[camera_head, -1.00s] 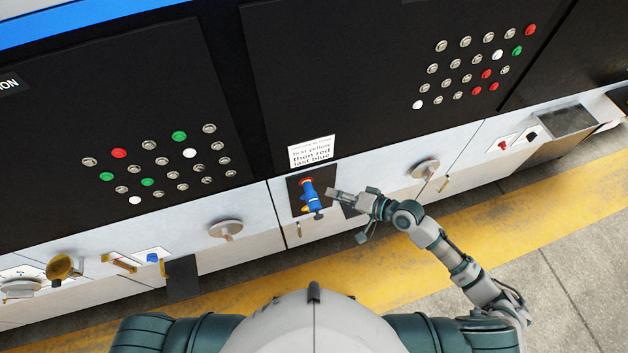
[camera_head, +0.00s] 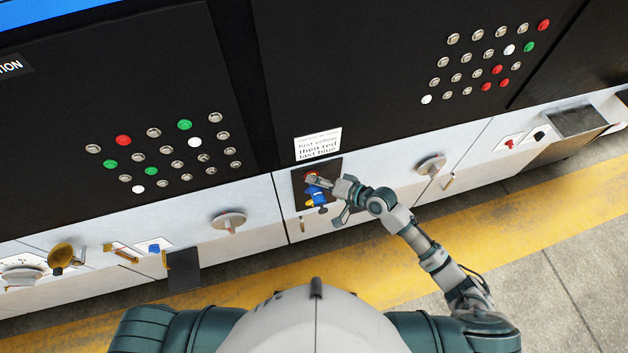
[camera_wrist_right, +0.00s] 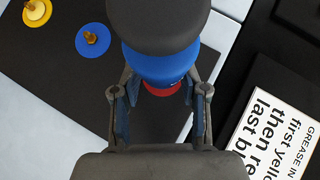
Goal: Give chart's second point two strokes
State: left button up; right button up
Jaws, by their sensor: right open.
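The chart (camera_head: 318,146) is a white card above a dark panel (camera_head: 299,187); it reads first yellow, then red, last blue. It also shows in the right wrist view (camera_wrist_right: 272,140). A blue tool with a black end (camera_head: 319,194) stands out from the panel at the red point (camera_head: 310,174). In the right wrist view the tool (camera_wrist_right: 160,62) covers most of the red point (camera_wrist_right: 163,90). The yellow point (camera_wrist_right: 37,12) and blue point (camera_wrist_right: 93,40) are uncovered. My right gripper (camera_wrist_right: 160,105) is open, its fingers on either side of the tool. My left gripper is out of view.
Button panels fill the black cabinet fronts on both sides. A round handle (camera_head: 431,164) is right of the panel and another (camera_head: 229,221) is to its left. The yellow floor strip (camera_head: 400,260) below is clear.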

aim_at(322, 197)
jog(key=shift+a, duration=0.15)
grip_shut()
jog(key=shift+s+f, duration=0.1)
jog(key=shift+s+d+p, duration=0.2)
jog(key=shift+s+p, duration=0.2)
jog(key=shift+s, duration=0.15)
jog(key=shift+s+d+p, duration=0.2)
jog(key=shift+s+p, duration=0.15)
jog(key=shift+s, duration=0.15)
jog(key=shift+s+d+p, duration=0.2)
jog(key=shift+s+p, duration=0.1)
jog(key=shift+s, duration=0.3)
jog(key=shift+s+d+p, duration=0.2)
jog(key=shift+s+p, duration=0.1)
jog(key=shift+s, duration=0.25)
